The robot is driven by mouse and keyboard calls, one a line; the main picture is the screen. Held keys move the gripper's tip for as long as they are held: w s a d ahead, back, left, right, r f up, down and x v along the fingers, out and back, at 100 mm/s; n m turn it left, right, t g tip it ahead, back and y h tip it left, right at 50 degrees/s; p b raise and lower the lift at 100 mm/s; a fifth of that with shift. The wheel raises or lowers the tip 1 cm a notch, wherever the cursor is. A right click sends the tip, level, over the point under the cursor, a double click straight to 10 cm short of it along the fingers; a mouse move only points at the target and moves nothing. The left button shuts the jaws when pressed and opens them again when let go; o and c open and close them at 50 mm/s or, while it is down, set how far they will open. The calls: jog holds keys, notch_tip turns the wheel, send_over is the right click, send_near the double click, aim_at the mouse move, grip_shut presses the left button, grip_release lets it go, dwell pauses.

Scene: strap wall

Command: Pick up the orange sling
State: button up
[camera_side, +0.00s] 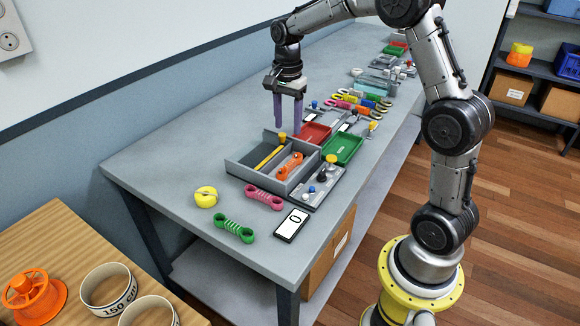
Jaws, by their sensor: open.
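The orange sling (290,165) lies in the right part of a grey open box (240,166) on the workbench. It looks like a short strap with a wider end, and the box's low walls surround it. My gripper (288,126) hangs above the far side of the box, pointing down. Its two purple fingers are apart with nothing between them. The sling lies below and apart from the fingers.
A yellow bar (269,157) lies in the box, left of the sling. Red (312,133) and green (343,148) trays stand behind. The bench's left front is clear.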

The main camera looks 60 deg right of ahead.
aim_at(289, 164)
notch_tip(289, 164, down, 12)
jog(key=shift+s+f, duration=0.15)
jog(key=shift+f, duration=0.1)
grip_shut()
dwell(0.5)
